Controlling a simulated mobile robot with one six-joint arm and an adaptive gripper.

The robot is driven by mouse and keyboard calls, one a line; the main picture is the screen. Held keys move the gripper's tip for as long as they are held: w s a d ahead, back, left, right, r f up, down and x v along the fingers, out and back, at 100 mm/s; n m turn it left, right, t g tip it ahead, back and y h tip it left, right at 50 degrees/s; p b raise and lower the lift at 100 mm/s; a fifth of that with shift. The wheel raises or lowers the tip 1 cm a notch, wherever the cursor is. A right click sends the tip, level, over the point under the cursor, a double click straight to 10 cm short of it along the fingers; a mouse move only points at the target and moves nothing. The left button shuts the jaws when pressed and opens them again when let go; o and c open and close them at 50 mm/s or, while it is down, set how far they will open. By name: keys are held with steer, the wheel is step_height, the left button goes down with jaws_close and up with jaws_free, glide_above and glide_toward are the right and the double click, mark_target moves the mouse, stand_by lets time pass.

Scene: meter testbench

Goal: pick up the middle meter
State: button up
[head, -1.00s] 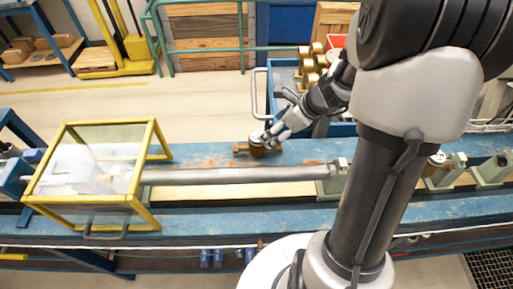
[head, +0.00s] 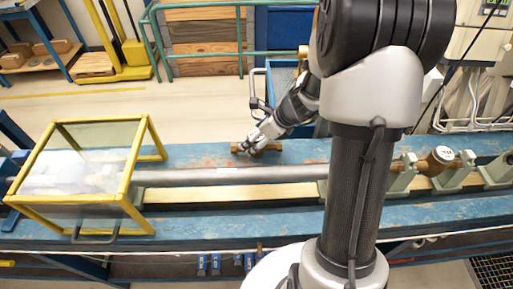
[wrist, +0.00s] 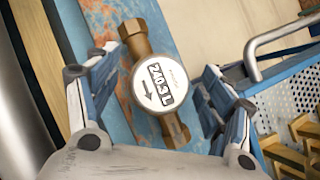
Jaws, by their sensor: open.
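A brass meter (wrist: 146,108) with a round white dial, dark digits and an arrow lies on the blue bench in the wrist view. My gripper (wrist: 160,65) is open, one finger on each side of the meter's round body, with gaps visible. In the head view my gripper (head: 254,139) is over the same meter (head: 270,149), hiding most of it. Another white-faced brass meter (head: 441,156) sits in the pipe line at the right. I cannot tell from these frames which one counts as the middle meter.
A yellow-framed clear guard (head: 139,180) covers the bench's left part. A grey pipe (head: 230,175) runs along the bench in front of the meter. A blue perforated cart (wrist: 285,95) with brass parts (wrist: 290,160) stands close behind the bench. Bare blue bench (head: 195,152) lies left of the meter.

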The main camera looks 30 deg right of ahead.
steer(key=shift+c, duration=0.4)
steer(key=c, duration=1.6)
steer(key=shift+r, duration=0.1)
jaws_close()
steer(key=shift+r, duration=0.1)
